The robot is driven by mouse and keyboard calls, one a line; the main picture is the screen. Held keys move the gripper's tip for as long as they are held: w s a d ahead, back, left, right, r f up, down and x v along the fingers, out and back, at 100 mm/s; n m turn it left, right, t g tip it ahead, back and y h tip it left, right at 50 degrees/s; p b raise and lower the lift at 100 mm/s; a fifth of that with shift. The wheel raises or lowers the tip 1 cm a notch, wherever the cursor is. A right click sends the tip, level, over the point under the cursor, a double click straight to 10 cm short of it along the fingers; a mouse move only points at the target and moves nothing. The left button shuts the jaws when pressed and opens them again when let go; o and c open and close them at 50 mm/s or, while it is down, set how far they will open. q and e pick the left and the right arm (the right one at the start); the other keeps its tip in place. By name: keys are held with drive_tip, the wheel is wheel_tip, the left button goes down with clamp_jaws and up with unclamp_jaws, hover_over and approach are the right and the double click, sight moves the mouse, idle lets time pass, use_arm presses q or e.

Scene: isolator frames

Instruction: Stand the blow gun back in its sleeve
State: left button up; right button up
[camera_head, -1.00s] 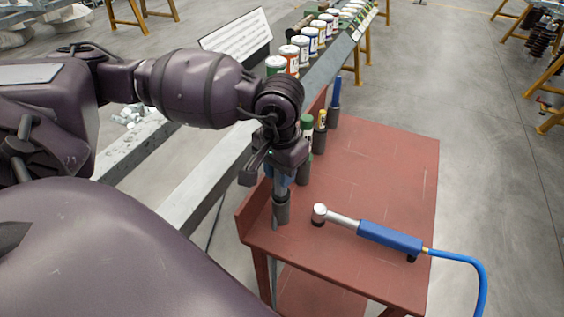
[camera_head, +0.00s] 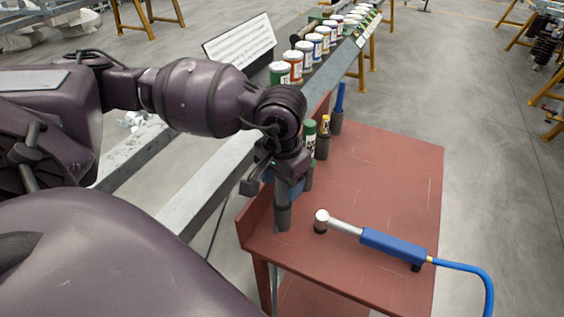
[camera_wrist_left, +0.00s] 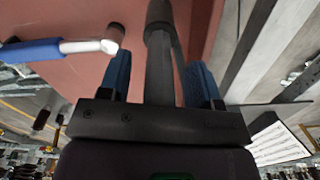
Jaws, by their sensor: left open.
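A grey shaft (camera_head: 283,192), which seems to be the blow gun, stands upright in a dark sleeve (camera_head: 283,218) at the red table's near left corner. My left gripper (camera_head: 284,184) is above that sleeve. In the left wrist view, its two blue fingers stand open on either side of the grey shaft (camera_wrist_left: 160,72), with a gap visible at each side. The shaft runs into the dark sleeve (camera_wrist_left: 158,14) at the top of that view. The shaft's upper end is hidden by the gripper. My right gripper is not seen.
A blue-handled angled tool (camera_head: 392,246) with a blue hose lies on the red table (camera_head: 385,180), right of the sleeve. More sleeves with a green, a yellow and a blue item (camera_head: 340,97) line the table's left edge. Several cans (camera_head: 292,68) stand on the rail behind.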

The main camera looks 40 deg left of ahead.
use_arm(q)
drive_tip(key=shift+r, duration=0.1)
wheel_tip(320, 180, up, 10)
drive_tip(key=shift+f+p, duration=0.15)
drive_tip(key=shift+p, duration=0.4)
drive_tip(key=shift+r, duration=0.5)
